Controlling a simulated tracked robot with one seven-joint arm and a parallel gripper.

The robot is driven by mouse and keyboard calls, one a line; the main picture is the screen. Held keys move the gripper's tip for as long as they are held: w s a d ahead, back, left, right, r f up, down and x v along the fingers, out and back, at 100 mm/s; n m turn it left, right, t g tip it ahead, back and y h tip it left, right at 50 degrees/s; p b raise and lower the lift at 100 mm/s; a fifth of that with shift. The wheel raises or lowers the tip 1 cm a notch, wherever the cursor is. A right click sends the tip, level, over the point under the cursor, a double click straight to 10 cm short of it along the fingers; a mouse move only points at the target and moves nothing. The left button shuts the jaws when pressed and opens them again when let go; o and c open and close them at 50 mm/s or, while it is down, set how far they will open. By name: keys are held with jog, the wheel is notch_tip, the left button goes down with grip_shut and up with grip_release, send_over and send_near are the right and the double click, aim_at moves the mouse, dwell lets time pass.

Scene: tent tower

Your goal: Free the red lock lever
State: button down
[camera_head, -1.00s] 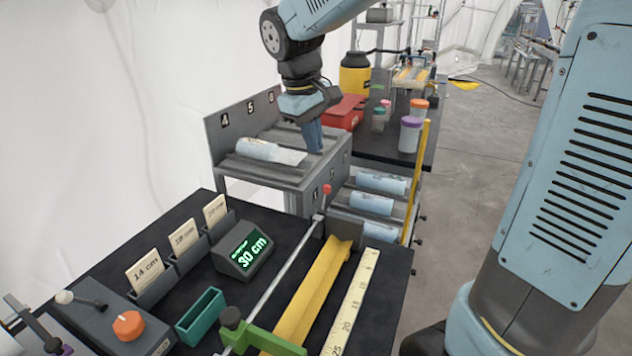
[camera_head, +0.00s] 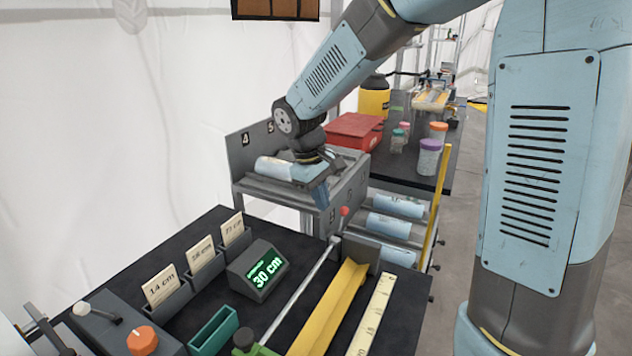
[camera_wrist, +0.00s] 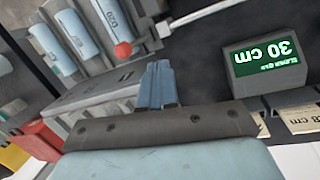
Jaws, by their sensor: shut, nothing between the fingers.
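The red lock lever shows as a round red knob (camera_head: 345,211) on a short stem, at the front corner of the grey rack (camera_head: 290,192), near the far end of a thin metal rod. In the wrist view the red knob (camera_wrist: 123,49) lies to the left of the fingertips. My gripper (camera_head: 321,198) is shut and empty, pointing down in front of the rack, to the left of the knob. In the wrist view the blue fingers of my gripper (camera_wrist: 157,72) are together. A gap shows between them and the knob in both views.
A display (camera_head: 258,271) reading 30 cm stands on the black bench, beside the rod and a yellow channel (camera_head: 330,308). Blue-white rolls (camera_head: 390,226) lie on lower shelves right of the knob. A yellow post (camera_head: 436,205) rises at their right. A red box (camera_head: 354,131) is behind.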

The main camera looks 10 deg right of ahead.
aim_at(342, 221)
jog(key=shift+w+d+f, duration=0.3)
jog(key=shift+d+f, duration=0.1)
jog(key=shift+d, duration=0.2)
jog(key=shift+w+d+f, duration=0.25)
jog(key=shift+d+f, duration=0.2)
jog(key=shift+d, duration=0.15)
jog(key=shift+w+d+f, duration=0.3)
jog(key=shift+d+f, duration=0.1)
jog(key=shift+d, duration=0.2)
jog(key=shift+w+a, duration=0.1)
jog(key=shift+a, duration=0.05)
